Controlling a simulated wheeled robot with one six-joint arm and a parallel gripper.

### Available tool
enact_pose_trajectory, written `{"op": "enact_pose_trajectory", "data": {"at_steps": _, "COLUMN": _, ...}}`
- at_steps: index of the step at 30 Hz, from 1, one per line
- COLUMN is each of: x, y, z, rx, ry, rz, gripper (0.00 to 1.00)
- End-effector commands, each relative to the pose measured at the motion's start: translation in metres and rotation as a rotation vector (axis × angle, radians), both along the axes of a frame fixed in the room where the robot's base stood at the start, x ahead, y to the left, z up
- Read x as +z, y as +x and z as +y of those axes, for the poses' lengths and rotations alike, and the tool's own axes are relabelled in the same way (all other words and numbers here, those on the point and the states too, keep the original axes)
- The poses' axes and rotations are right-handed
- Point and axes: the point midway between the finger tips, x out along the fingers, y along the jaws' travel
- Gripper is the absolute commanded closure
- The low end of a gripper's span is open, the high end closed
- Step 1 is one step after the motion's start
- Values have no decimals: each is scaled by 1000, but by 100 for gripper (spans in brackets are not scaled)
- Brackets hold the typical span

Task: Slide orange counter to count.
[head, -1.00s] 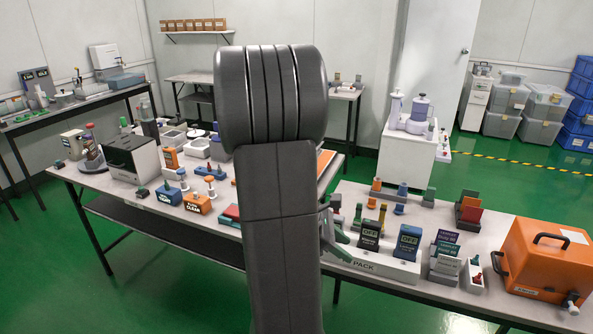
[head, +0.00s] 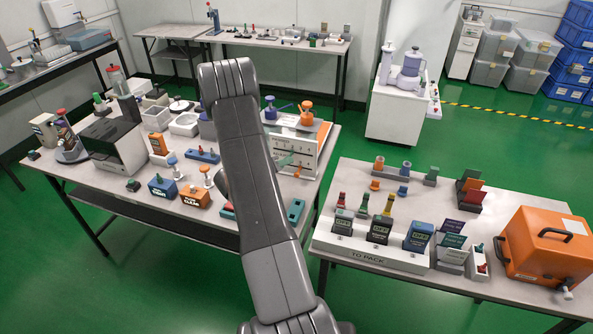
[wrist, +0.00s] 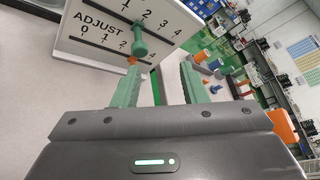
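A white upright board (wrist: 100,25) marked "ADJUST" has two dark slots with number scales; it also shows on the left table in the head view (head: 305,155). A green knob (wrist: 139,47) stands out from the board near the "2". A small orange piece (wrist: 132,61), perhaps the orange counter, shows at the lower slot, partly hidden beside the green knob. My gripper (wrist: 162,76) has green fingers spread apart with nothing between them. It is in front of the board, fingers toward it. In the head view my arm hides part of the gripper.
An orange knob (head: 306,113) and a blue handle (head: 270,108) stand on top behind the board. Boxes and small testers crowd the left table. The right table holds a "TO PACK" rack (head: 370,257) and an orange case (head: 548,245). A floor gap separates the tables.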

Motion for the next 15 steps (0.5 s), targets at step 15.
{"op": "enact_pose_trajectory", "data": {"at_steps": 15, "x": -72, "y": 8, "z": -11, "rx": -8, "ry": 2, "rz": 0, "gripper": 61}}
